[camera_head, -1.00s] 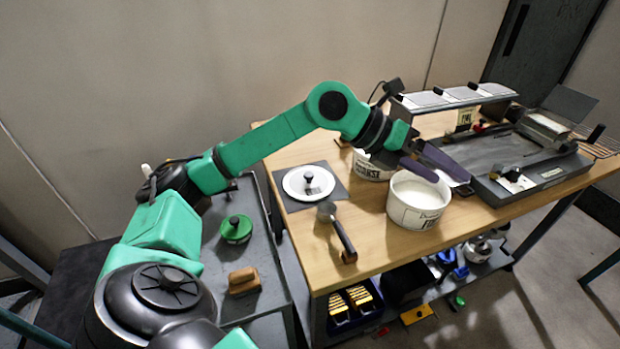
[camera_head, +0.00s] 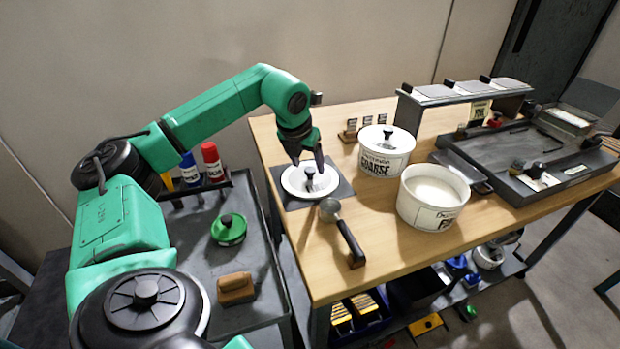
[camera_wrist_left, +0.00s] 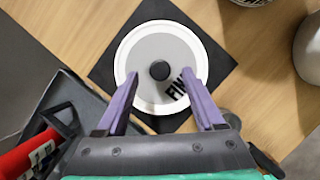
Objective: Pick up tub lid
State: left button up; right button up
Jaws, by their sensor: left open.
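The tub lid (camera_head: 293,185) is a white disc with a black knob, lying flat on a dark square mat (camera_head: 342,190) on the wooden bench. In the left wrist view the lid (camera_wrist_left: 150,50) has "FINE" lettering, partly covered by a finger, and its knob (camera_wrist_left: 159,70) is near the centre. My left gripper (camera_head: 308,165) is open above the lid. In the wrist view its two purple fingers (camera_wrist_left: 160,80) lie on either side of the knob, not closed on it. The open white tub (camera_head: 432,200) stands to the right. My right gripper is not in view.
A lidded tub marked COARSE (camera_head: 385,150) stands behind the open tub. A scoop (camera_head: 343,232) lies in front of the mat. A grey cart (camera_head: 262,270) at left holds a green lid (camera_head: 229,230), a brown block (camera_head: 236,288) and bottles (camera_head: 212,160).

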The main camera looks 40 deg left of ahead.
pick_arm(q)
jog(key=shift+x, duration=1.1)
jog(key=shift+r, duration=0.1)
grip_shut()
